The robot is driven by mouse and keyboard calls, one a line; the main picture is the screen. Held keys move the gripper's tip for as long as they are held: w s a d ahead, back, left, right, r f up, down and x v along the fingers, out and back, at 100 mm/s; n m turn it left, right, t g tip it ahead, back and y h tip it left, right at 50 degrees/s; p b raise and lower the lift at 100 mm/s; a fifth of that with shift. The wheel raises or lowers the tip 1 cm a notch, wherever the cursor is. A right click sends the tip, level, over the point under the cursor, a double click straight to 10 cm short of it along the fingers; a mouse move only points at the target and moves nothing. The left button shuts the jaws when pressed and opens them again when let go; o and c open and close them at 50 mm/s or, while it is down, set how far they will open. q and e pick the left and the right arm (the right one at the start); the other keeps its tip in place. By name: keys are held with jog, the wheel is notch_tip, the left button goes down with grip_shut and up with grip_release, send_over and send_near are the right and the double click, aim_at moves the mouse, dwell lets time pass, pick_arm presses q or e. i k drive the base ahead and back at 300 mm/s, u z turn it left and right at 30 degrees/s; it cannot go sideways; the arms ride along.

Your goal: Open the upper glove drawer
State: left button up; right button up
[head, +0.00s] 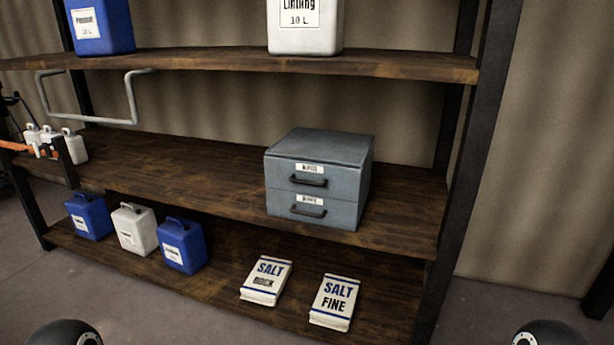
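A grey two-drawer cabinet (318,178) stands on the middle shelf, right of centre. Its upper drawer (299,176) is shut, with a white label above a dark bar handle (308,181). The lower drawer (307,209) is shut too, with its own label and dark handle. The label text is too small to read surely. Neither gripper is in view. Only dark rounded parts of mine show at the bottom left and bottom right edges, well apart from the cabinet.
A dark shelf post (468,160) rises close on the right. The upper shelf (200,63) overhangs, holding large canisters. Blue and white canisters (135,230) and two salt bags (266,280) (334,301) sit on the bottom shelf.

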aim_at(342, 182)
jog(key=u, duration=0.15)
jog(key=i, duration=0.95)
jog(key=z, duration=0.2)
